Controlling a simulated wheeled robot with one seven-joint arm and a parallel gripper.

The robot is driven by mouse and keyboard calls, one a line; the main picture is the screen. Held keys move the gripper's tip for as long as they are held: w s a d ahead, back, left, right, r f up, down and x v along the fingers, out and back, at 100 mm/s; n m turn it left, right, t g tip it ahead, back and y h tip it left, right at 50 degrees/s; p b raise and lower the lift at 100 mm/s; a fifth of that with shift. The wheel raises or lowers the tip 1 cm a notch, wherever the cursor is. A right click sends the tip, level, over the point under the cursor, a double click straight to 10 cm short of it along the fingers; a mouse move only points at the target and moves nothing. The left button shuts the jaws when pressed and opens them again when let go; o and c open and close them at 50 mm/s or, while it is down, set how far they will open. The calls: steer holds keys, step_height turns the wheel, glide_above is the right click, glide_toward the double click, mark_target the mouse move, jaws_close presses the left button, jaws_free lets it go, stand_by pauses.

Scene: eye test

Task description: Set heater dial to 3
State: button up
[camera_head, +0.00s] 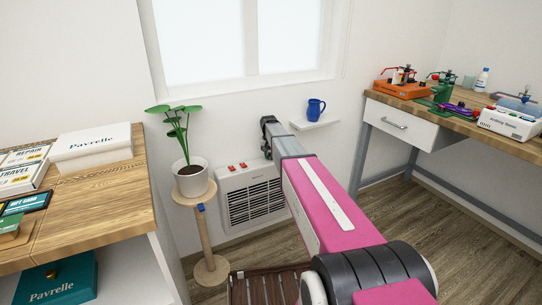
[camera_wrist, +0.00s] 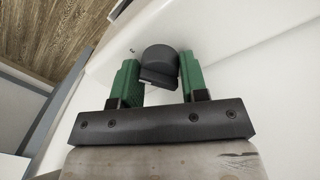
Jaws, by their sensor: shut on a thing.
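The white wall heater (camera_head: 252,203) stands below the window, with a dark front grille and red switches (camera_head: 238,167) on its upper panel. My gripper (camera_wrist: 159,64) is shut on the dark round dial (camera_wrist: 160,58), with one green finger on each side of it in the wrist view. In the head view my arm reaches to the heater's top right corner, and the dial is hidden there behind my gripper. The white heater surface (camera_wrist: 235,30) lies behind the dial. No number or pointer mark on the dial can be read.
A potted plant (camera_head: 192,180) on a wooden stand is close left of the heater. A blue mug (camera_head: 316,109) sits on a small wall shelf (camera_head: 315,124) right of my wrist. A wooden counter (camera_head: 100,190) is at left, a workbench (camera_head: 440,115) at right. A slatted wooden item (camera_head: 265,287) lies low in front.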

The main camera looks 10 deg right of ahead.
mark_target(270, 155)
steer(key=shift+a, duration=0.1)
steer(key=o, duration=0.9)
steer(key=shift+r, duration=0.1)
step_height(270, 155, up, 11)
steer(key=shift+a+f, duration=0.2)
steer(key=shift+a, duration=0.1)
steer(key=s+f, duration=0.5)
steer(key=s, duration=0.7)
steer(key=s+f+n, duration=0.1)
steer(key=s+f, duration=0.5)
steer(key=s, duration=0.7)
steer(key=s+f+n, duration=0.1)
steer(key=s+f, duration=0.4)
steer(key=s, duration=0.7)
steer(key=shift+s+d+f+y, duration=0.15)
steer(key=shift+s+d+y, duration=0.05)
steer(key=shift+d+y, duration=0.25)
